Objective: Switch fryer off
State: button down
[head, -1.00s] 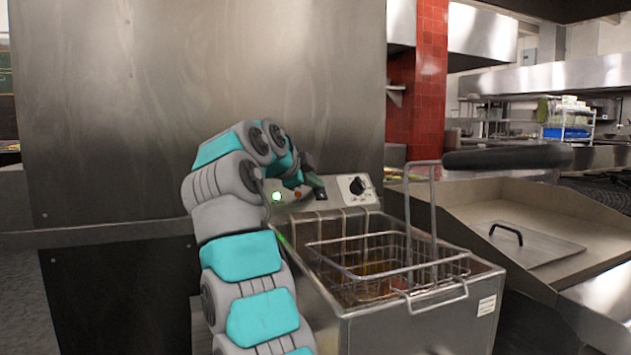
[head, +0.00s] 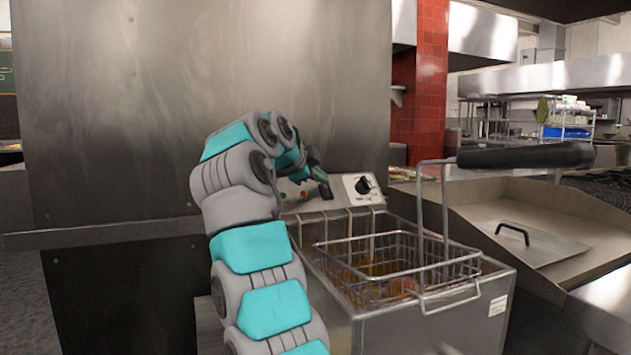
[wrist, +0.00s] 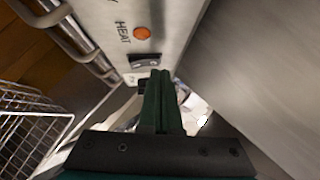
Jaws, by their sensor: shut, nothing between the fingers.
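The steel fryer (head: 430,328) stands in front of me, its control panel at the back. The panel has a black knob (head: 363,185) on a white plate and an orange light (head: 304,195). In the wrist view the orange light (wrist: 142,33) sits beside the word HEAT, with a small dark rocker switch (wrist: 145,61) close to it. My gripper (wrist: 160,74) is shut and empty, its dark green fingertips right by the switch; I cannot tell whether they touch. In the head view my gripper (head: 325,189) is at the panel, left of the knob. The switch's position is unclear.
A wire basket (head: 345,242) with a long black handle (head: 525,156) sits in the fryer, the handle reaching right. A steel wall panel (head: 200,70) stands close behind and left. A counter with a lid (head: 540,245) lies to the right.

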jog(key=shift+r, duration=0.25)
jog(key=shift+s+a+r, duration=0.2)
jog(key=shift+s, duration=0.2)
jog(key=v, duration=0.7)
